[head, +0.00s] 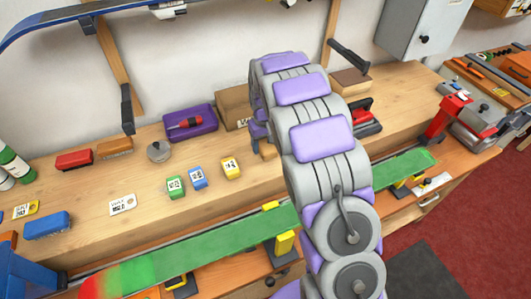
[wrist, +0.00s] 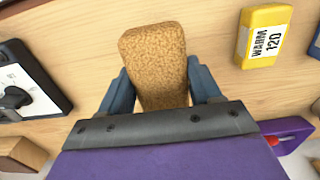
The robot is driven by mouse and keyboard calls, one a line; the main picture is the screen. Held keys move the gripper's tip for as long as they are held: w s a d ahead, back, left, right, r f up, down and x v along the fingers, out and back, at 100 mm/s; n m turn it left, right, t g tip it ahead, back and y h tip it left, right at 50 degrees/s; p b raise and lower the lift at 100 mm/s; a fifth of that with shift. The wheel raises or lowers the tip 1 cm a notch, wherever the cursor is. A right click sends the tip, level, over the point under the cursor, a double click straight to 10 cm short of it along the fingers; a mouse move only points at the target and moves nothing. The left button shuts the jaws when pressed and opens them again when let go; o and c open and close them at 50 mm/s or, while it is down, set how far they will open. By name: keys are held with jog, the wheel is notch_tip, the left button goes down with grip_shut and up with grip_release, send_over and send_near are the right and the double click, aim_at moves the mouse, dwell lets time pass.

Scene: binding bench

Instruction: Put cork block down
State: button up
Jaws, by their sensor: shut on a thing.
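In the wrist view a speckled tan cork block (wrist: 155,55) stands out between the two blue-grey fingers of my gripper (wrist: 163,90). The gripper is shut on its near end, and the far end is free. The bench top (wrist: 85,30) lies behind the block. I cannot tell whether the block touches the wood. In the head view my arm hides most of the gripper, and only a small tan piece of the block (head: 268,150) shows beside it.
A yellow wax block (head: 230,168) also shows in the wrist view (wrist: 264,36). Blue (head: 197,178) and green (head: 175,187) blocks stand left of it. A purple tray (head: 190,125) and cardboard box (head: 232,107) lie behind. A green ski (head: 200,250) runs along the front.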

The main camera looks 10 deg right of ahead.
jog(key=d+f, duration=0.1)
jog(key=f, duration=0.1)
jog(key=d+f+b, duration=0.1)
jog(key=d+f, duration=0.1)
jog(key=shift+f, duration=0.2)
jog(key=shift+a+r, duration=0.1)
jog(key=shift+a, duration=0.95)
jog(key=o, duration=0.7)
jog(key=shift+f, duration=0.2)
jog(key=o, duration=0.4)
jog(key=shift+s+d+f, duration=0.1)
jog(key=shift+d, duration=0.4)
jog(key=shift+a, duration=0.1)
jog(key=shift+s+f, duration=0.1)
